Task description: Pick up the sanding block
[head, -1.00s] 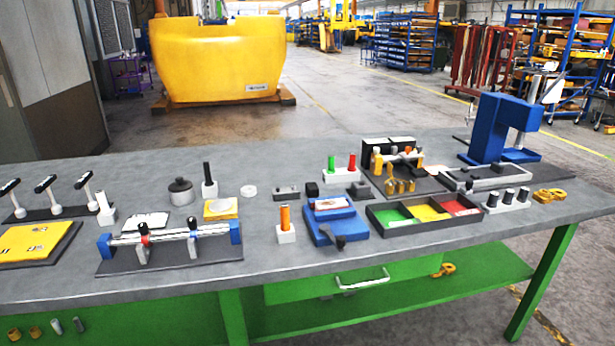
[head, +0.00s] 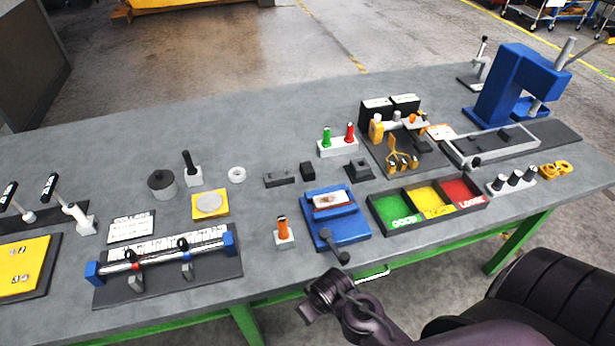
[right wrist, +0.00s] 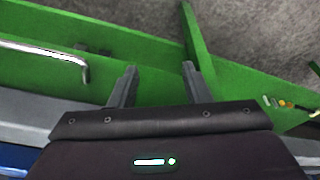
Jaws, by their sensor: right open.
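Several small dark blocks lie in the middle of the bench in the head view: a long low grey block (head: 279,180), a black cube-like block (head: 307,171) and a dark stepped block (head: 359,170). I cannot tell for sure which one is the sanding block. My right gripper (right wrist: 158,78) is open and empty in the right wrist view, facing the green bench frame. In the head view my right arm reaches in from the lower right, its hand off the bench's front edge, apart from the blocks. My left gripper is not in view.
A roller fixture (head: 165,262) is at left. A blue press (head: 497,95) stands at right. The bench's back left is clear.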

